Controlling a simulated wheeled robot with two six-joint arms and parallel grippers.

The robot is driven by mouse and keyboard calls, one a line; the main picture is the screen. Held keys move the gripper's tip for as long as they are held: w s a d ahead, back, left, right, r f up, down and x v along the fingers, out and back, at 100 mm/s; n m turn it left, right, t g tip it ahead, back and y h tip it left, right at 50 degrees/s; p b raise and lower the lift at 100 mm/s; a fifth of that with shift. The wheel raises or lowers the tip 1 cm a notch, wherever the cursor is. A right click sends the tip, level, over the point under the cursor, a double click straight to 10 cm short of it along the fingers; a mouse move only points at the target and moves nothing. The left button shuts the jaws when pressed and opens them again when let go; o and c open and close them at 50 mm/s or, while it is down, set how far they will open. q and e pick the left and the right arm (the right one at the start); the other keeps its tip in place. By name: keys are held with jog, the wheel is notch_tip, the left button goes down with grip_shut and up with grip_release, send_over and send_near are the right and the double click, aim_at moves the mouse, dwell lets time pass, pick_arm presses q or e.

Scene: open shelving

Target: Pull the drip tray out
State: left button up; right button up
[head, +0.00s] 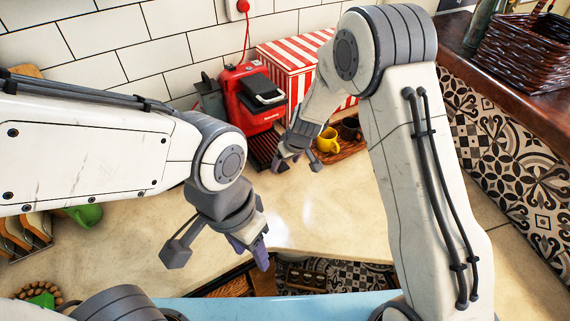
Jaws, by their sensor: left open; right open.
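A red coffee machine (252,98) stands at the back of the counter against the tiled wall. Its dark drip tray (262,148) shows low at its front, partly hidden by my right gripper. My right gripper (297,163) is open, just right of and in front of the tray. Whether its fingers touch the tray cannot be told. My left gripper (218,254) is open and empty over the front part of the counter, well away from the machine.
A red-and-white striped box (297,58) stands behind and right of the machine. A yellow cup (328,141) sits on a wooden tray (350,151) close to my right gripper. The middle counter (330,215) is clear.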

jog(key=shift+x, duration=0.85)
grip_shut()
dwell(0.8)
